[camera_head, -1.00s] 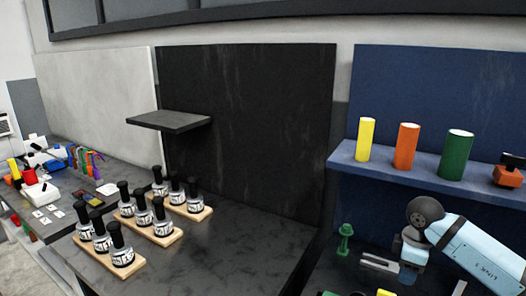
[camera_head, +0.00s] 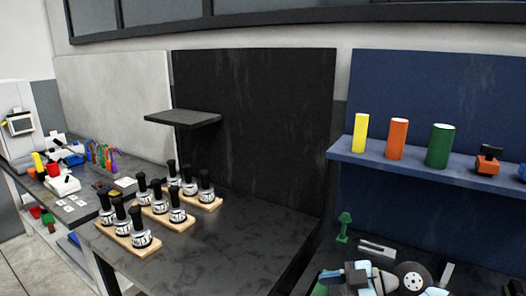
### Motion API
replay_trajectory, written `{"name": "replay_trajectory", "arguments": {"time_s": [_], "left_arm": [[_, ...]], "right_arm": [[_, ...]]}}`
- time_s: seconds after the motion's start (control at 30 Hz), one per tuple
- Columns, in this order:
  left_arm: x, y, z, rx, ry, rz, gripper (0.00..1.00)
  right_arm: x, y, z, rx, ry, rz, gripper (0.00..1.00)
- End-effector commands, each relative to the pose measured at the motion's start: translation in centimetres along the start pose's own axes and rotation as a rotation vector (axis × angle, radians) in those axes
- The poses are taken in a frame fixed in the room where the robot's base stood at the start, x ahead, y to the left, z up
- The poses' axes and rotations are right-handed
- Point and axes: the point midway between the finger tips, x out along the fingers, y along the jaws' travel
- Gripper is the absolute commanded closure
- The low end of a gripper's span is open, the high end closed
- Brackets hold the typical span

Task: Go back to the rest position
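No gripper fingers show clearly in the head view. Light-blue and white links with a black round joint, part of my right arm (camera_head: 412,277), come in at the bottom edge right of centre. They are low over the dark surface in front of the blue panel. My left arm and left gripper are out of the picture. No held thing can be seen.
A dark table (camera_head: 225,235) on the left carries wooden racks (camera_head: 172,221) of black-capped bottles. A blue shelf (camera_head: 400,172) holds yellow, orange and green cylinders. A green post (camera_head: 344,226) and a grey bar (camera_head: 377,248) are close to my arm. The dark table's front is clear.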

Motion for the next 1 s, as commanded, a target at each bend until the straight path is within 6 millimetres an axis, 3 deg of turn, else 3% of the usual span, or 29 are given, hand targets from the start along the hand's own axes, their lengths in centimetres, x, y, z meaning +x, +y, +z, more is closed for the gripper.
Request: {"name": "replay_trajectory", "arguments": {"time_s": [0.1, 0.17, 0.27, 0.33, 0.47, 0.57, 0.63, 0.8, 1.0], "left_arm": [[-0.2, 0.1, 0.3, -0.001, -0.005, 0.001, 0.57], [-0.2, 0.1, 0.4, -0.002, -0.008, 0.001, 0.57], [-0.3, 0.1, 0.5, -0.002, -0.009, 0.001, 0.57], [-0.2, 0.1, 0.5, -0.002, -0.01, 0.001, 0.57], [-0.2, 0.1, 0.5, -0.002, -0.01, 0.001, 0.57], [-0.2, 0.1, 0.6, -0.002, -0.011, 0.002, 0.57], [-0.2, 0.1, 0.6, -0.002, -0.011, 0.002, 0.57], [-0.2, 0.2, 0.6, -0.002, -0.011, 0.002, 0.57], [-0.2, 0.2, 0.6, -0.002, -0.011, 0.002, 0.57]], "right_arm": [[0.4, -0.7, -4.3, -0.035, 0.298, 0.225, 0.57], [-0.4, -0.5, -5.8, -0.03, 0.404, 0.373, 0.57], [-2.7, 0.1, -6.7, 0.018, 0.504, 0.645, 0.57], [-4.6, 0.4, -6.0, 0.084, 0.511, 0.838, 0.57], [-8.2, -0.3, -2.4, 0.257, 0.385, 1.157, 0.57], [-10.4, -2.6, 1.6, 0.427, 0.182, 1.323, 0.57], [-11.4, -5.1, 4.7, 0.556, 0.001, 1.38, 0.57], [-12.4, -12.2, 9.7, 0.797, -0.393, 1.329, 0.57], [-12.4, -18.8, 11.8, 0.948, -0.672, 1.155, 0.57]]}}
